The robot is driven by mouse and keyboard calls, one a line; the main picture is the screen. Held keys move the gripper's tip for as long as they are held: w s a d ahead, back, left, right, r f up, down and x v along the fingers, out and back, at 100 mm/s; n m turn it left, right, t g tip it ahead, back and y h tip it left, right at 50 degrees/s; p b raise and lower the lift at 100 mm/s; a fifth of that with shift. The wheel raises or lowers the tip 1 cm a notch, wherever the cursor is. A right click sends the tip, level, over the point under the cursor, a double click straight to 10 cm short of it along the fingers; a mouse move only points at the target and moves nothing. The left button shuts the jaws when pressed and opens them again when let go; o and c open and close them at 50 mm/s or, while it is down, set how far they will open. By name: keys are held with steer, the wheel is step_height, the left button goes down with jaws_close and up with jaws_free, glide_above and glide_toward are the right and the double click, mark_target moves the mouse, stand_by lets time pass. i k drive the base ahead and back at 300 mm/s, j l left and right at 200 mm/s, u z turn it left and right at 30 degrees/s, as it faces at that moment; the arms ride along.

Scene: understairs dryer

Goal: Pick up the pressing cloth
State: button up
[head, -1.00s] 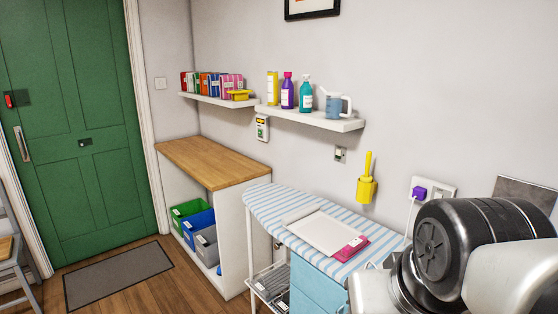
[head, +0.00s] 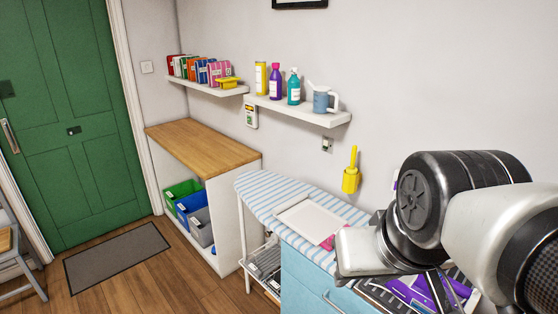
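A small pink folded piece (head: 327,242) lies on the striped ironing board (head: 262,200), at the front edge of a flat white sheet or shallow tray (head: 308,219). Which of these is the pressing cloth I cannot tell for certain. My arm covers part of the pink piece in the head view. My gripper (head: 437,285) is at the lower right, to the right of the pink piece and seemingly apart from it. Its fingers are hard to make out against the clutter below, so its opening does not show clearly.
Blue drawers (head: 305,285) stand under the board. Purple items (head: 420,290) lie below my arm. A wooden counter (head: 203,145) with bins is left of the board. Wall shelves (head: 300,110) hold bottles and a jug (head: 322,101). A yellow holder (head: 350,180) hangs above the board.

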mark_target(312, 221)
steer(key=i+j+z, duration=0.15)
steer(key=z, duration=0.7)
steer(key=i+j+z, duration=0.1)
steer(key=j+z, duration=0.2)
steer(key=j, duration=0.25)
steer(key=i+j+z, duration=0.1)
steer(key=j+z, duration=0.2)
steer(key=j, duration=0.25)
steer(key=j+z, duration=0.15)
steer(key=j, duration=1.45)
steer(key=i, duration=0.05)
